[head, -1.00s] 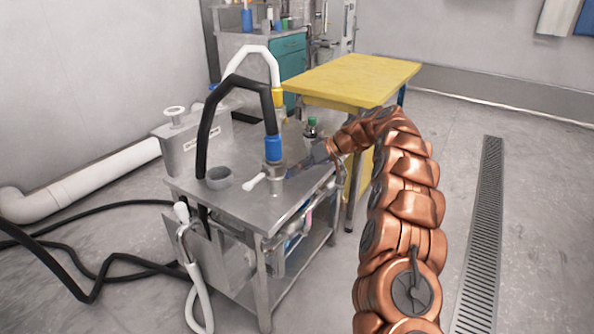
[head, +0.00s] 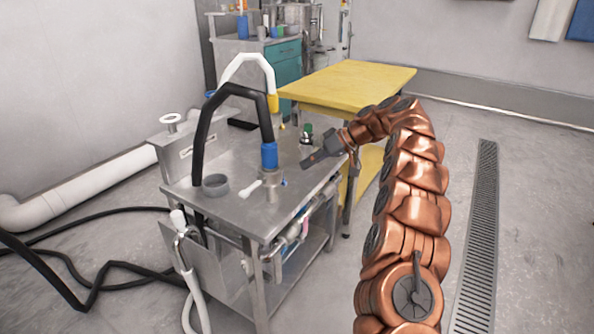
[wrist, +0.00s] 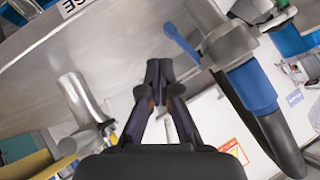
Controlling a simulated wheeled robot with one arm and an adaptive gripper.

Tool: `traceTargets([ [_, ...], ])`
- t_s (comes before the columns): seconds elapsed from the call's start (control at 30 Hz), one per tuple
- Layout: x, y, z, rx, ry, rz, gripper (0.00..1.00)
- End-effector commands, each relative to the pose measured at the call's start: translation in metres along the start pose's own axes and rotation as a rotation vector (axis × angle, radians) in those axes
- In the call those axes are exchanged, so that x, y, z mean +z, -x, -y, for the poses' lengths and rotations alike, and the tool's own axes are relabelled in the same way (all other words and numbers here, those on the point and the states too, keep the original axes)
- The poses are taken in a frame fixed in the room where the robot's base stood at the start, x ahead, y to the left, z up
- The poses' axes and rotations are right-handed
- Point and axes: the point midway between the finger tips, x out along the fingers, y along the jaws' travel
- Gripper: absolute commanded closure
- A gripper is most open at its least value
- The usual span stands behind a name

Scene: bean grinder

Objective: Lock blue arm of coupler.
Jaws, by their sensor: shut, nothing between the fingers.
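The coupler (head: 271,186) is a grey metal fitting on the steel table, with a blue sleeve (head: 269,155) and a black hose above it. It also shows at the right in the wrist view (wrist: 230,42). Its blue arm (wrist: 182,44) sticks out at an angle from the grey body there; in the head view only a small blue bit shows.
A yellow table (head: 350,84) stands behind. The floor to the right is clear.

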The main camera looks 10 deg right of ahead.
Motion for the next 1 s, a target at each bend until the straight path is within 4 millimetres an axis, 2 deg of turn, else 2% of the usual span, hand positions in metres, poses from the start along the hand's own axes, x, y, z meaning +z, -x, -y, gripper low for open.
traceTargets([
  [0.03,0.000,0.010,-0.002,0.004,0.000,-0.002,1.00],
  [0.2,0.000,0.036,-0.001,0.005,0.001,-0.001,1.00],
  [0.43,-0.001,0.057,-0.001,0.003,0.001,-0.002,1.00],
  [0.67,-0.002,0.065,0.005,-0.004,-0.004,0.002,1.00],
  [0.77,-0.011,0.069,0.020,-0.014,-0.020,0.007,1.00],
  [0.87,-0.022,0.075,0.046,-0.031,-0.051,0.021,1.00],
  [1.0,-0.036,0.082,0.090,-0.052,-0.101,0.055,1.00],
])
